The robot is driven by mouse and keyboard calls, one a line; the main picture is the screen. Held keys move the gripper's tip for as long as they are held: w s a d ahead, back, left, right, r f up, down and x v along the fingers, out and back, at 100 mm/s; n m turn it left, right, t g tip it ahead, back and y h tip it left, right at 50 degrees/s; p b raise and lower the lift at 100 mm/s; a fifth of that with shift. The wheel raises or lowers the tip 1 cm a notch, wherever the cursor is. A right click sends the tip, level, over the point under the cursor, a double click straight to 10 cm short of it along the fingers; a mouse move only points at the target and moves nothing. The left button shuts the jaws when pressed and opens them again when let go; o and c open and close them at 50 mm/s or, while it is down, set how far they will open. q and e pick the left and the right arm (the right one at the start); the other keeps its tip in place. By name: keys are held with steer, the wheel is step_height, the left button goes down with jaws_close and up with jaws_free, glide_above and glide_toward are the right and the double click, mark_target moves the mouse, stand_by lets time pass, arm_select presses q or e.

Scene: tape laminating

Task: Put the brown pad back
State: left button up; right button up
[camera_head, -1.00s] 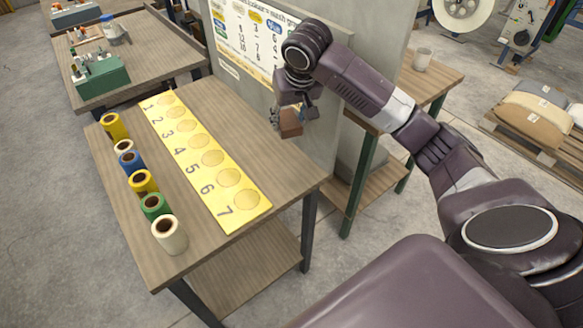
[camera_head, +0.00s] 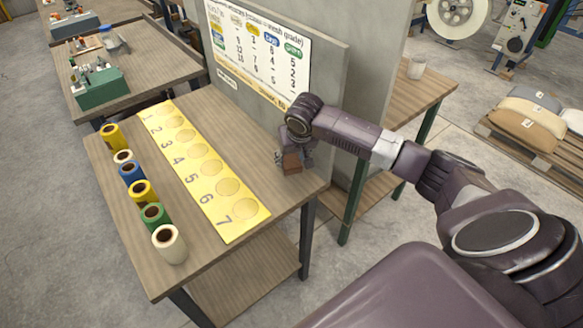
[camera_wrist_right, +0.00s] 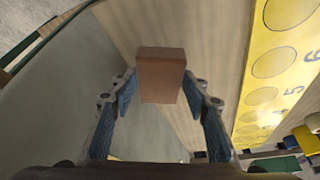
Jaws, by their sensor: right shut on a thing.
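The brown pad (camera_head: 291,164) is a small block held in my right gripper (camera_head: 288,157), near the right edge of the table beside the grey panel. In the right wrist view the brown pad (camera_wrist_right: 161,75) sits between the two blue-lined fingers of my right gripper (camera_wrist_right: 161,92), with its far end sticking out past the tips. The gripper is shut on it. The pad appears low, above or at the wooden tabletop (camera_head: 225,115); I cannot tell whether it touches. My left gripper is not in view.
A yellow strip (camera_head: 190,150) with numbered circles lies along the table. Several tape rolls stand in a row at its left, a white one (camera_head: 169,243) nearest. The grey panel (camera_head: 335,110) with a poster (camera_head: 262,50) rises behind the gripper. The tabletop near the front right corner is clear.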

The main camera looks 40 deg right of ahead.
steer(key=shift+f, duration=2.15)
steer(key=shift+f, duration=0.1)
steer(key=o, duration=1.1)
steer(key=v, duration=1.2)
